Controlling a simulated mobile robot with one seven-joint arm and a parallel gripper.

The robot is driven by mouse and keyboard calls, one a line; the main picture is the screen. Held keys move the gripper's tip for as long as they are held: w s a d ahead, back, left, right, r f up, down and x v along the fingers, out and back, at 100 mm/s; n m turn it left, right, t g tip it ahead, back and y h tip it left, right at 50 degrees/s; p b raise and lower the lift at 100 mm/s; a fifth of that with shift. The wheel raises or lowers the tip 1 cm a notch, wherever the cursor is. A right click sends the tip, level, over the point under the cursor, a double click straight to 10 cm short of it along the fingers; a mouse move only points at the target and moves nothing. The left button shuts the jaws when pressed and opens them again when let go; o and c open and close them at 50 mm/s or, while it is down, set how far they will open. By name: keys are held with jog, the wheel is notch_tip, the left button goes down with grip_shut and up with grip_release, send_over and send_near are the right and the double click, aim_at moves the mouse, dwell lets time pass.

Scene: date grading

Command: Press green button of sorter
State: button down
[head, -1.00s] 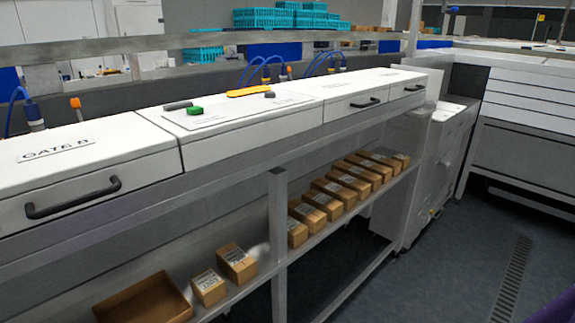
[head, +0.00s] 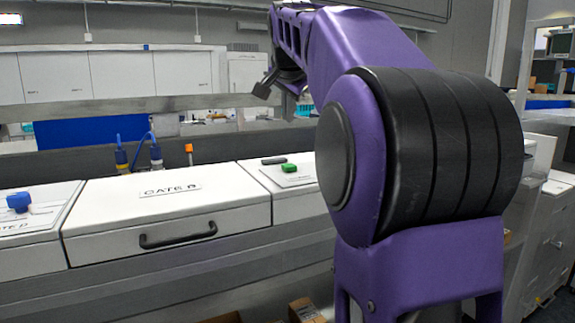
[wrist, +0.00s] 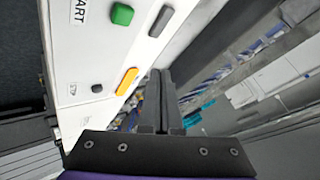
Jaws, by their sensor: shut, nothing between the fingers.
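The sorter's green button (head: 289,168) sits on the white top panel in the head view, just left of my arm. It also shows at the top of the wrist view (wrist: 122,14), beside a "START" label cut off by the frame. In the head view my gripper (head: 264,86) is raised above the sorter, apart from the green button.
An orange bar (wrist: 127,81) and a small dark button (wrist: 97,88) are on the same panel. A lid marked GATE (head: 165,212) with a black handle and a blue knob (head: 19,202) lie left. Bottle-like blue-tubed fittings (head: 156,155) stand behind the lid.

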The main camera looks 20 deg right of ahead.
aim_at(288, 167)
notch_tip(288, 167, down, 9)
jog(key=b, duration=0.4)
jog(key=shift+r+b, duration=0.2)
jog(key=shift+b, duration=0.15)
jog(key=shift+f, duration=0.1)
dwell(1.7)
jog(key=shift+f+b, duration=0.3)
